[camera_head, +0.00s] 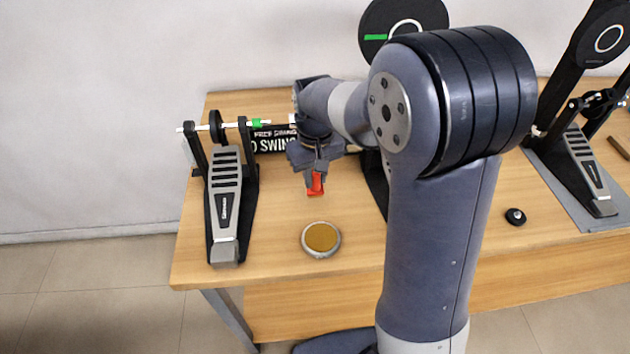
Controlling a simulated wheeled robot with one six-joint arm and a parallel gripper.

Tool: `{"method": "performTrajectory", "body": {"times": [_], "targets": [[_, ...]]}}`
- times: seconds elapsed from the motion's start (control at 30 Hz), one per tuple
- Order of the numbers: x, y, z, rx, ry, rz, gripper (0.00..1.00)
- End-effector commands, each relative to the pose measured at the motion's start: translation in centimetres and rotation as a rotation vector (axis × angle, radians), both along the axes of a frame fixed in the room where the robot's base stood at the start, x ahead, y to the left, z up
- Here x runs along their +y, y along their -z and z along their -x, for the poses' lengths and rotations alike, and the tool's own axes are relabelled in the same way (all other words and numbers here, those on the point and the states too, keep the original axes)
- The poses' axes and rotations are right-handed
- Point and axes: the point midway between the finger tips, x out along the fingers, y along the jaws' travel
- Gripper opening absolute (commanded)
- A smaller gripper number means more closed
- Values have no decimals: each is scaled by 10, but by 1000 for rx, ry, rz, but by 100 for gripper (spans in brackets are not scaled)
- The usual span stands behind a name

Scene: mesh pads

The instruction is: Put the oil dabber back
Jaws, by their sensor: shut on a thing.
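My gripper (317,168) hangs over the left half of the wooden table and points down. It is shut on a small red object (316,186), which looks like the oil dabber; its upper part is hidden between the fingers. The red end hangs above the tabletop, just behind and above a shallow round tin (322,238) with a grey rim and a yellow-brown inside. The red object and the tin are apart in the picture. I cannot tell the exact height of the red end.
A drum pedal (225,200) stands left on the table (280,275). A black box (273,143) with white lettering lies behind my gripper. A round mesh pad (385,22) rises behind my arm. Right are a small black knob (515,216) and another pedal (584,165) on a grey mat.

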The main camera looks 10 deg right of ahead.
Motion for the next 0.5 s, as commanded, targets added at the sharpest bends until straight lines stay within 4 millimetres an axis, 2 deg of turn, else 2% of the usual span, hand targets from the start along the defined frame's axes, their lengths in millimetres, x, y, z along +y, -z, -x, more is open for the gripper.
{"method": "performTrajectory", "body": {"times": [0.03,0.13,0.5], "targets": [[0,9,1,6,0,1,0],[0,19,0,3,0,1,0],[0,24,0,1,0,0,0]]}}
